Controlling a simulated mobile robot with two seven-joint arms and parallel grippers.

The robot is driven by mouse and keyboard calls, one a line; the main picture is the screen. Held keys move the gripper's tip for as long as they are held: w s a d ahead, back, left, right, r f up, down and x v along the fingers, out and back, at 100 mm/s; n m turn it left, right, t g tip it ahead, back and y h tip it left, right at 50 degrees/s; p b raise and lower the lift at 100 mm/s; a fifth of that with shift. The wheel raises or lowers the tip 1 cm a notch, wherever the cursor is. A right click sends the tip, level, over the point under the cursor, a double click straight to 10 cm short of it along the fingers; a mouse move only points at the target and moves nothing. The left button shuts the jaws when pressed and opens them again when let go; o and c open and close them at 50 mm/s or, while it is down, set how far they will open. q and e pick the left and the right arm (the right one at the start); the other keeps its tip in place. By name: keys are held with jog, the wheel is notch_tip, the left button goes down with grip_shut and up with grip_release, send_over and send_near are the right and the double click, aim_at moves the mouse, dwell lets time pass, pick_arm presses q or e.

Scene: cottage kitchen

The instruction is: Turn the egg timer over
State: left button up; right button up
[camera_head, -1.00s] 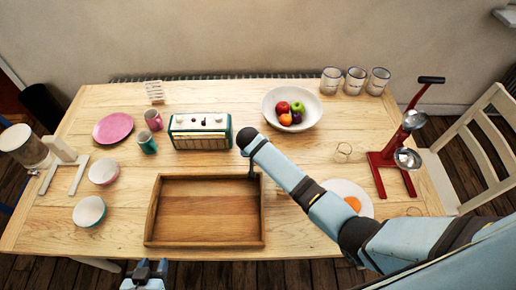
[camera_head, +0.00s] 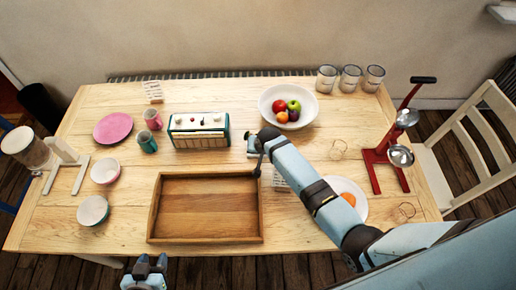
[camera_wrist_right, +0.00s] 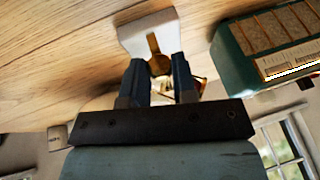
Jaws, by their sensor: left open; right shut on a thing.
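In the right wrist view the egg timer (camera_wrist_right: 150,32) shows a pale, squarish end and a gold-brown middle. My right gripper (camera_wrist_right: 160,85) is shut on it, with a dark finger on each side of its middle. The pale end is seen against the wooden table; whether it touches the wood I cannot tell. In the head view my right arm hides the egg timer, beside the right end of the green radio-like box (camera_head: 200,131). My left gripper (camera_head: 145,268) is open and empty at the bottom edge, in front of the table.
A wooden tray (camera_head: 155,210) lies at the table's front middle. A fruit bowl (camera_head: 268,108) stands behind my right arm, a plate (camera_head: 358,203) and a red stand (camera_head: 372,170) to its right. Cups and bowls are on the left. Bare wood shows left of the tray.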

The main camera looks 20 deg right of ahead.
jog(key=o, duration=0.9)
jog(key=shift+r, duration=0.1)
jog(key=v, duration=1.3)
jog(key=shift+s+r+b, duration=0.15)
jog(key=shift+r+b, duration=0.15)
